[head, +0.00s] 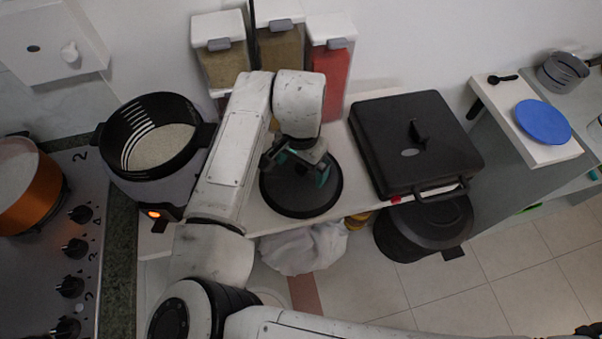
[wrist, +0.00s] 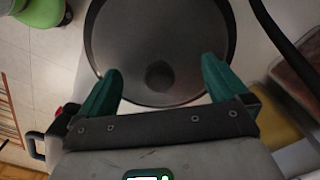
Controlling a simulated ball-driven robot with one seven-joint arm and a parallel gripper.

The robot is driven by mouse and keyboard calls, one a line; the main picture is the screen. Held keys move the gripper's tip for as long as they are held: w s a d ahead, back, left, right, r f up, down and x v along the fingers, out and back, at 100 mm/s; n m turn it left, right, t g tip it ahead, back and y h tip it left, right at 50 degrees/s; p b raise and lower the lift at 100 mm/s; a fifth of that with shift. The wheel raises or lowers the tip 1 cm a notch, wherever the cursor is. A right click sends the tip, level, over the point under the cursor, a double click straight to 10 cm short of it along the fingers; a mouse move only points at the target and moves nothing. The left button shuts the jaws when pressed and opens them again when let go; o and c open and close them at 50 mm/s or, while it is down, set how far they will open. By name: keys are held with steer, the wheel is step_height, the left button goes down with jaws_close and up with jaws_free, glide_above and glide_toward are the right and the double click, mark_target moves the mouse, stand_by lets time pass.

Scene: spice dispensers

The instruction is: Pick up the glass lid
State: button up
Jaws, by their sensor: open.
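The glass lid (head: 301,205) is a round, dark-rimmed disc lying on the white counter, between the rice cooker and the black case in the head view. In the wrist view the lid (wrist: 160,50) fills the upper middle, with a dark round spot, perhaps its knob, near its centre. My gripper (head: 303,170) is over the lid, and part of the lid is hidden behind it. In the wrist view my gripper (wrist: 160,85) has its two green fingers spread wide, with nothing between them but the lid's surface beyond. I cannot tell the height left above the lid.
A rice cooker (head: 156,145) stands open at the left, its light orange. A black case (head: 415,145) is close on the right. Spice dispensers (head: 275,45) line the wall behind. A black bin (head: 428,228) stands below the counter edge. A blue plate (head: 543,121) lies far right.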

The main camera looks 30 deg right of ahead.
steer(key=shift+f, duration=0.2)
steer(key=shift+s+f, duration=0.1)
steer(key=shift+f, duration=0.05)
jaws_close()
stand_by(0.8)
